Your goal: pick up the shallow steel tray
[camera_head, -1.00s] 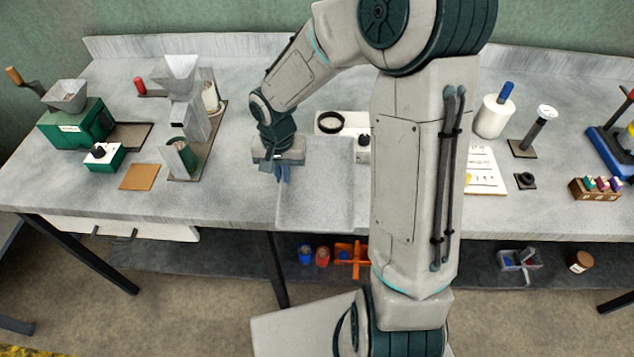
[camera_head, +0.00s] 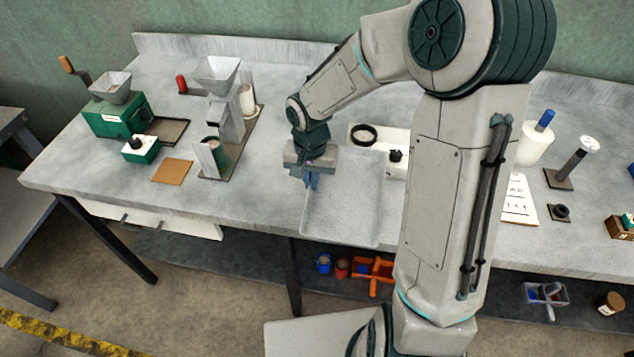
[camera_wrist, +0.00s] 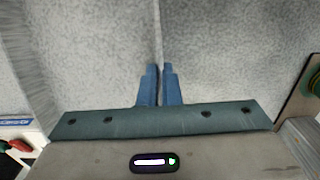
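The shallow steel tray (camera_head: 343,210) is a grey, speckled, rectangular tray at the front middle of the bench in the head view. Its near end overlaps the bench's front edge in the picture. My gripper (camera_head: 312,181) is at the tray's left side, pointing down. In the wrist view, the two blue fingers of my gripper (camera_wrist: 160,72) are almost together, with the tray's thin wall (camera_wrist: 158,35) running between them. I cannot tell whether the tray touches the bench. My arm stands in front of the area to the tray's right.
A white plate with a black ring (camera_head: 364,135) lies just behind the tray. On the left are a funnel stand (camera_head: 222,110), a brown board (camera_head: 172,171) and a green mill (camera_head: 115,117). A white paper roll (camera_head: 533,143) and a gauge (camera_head: 578,160) stand right of my arm.

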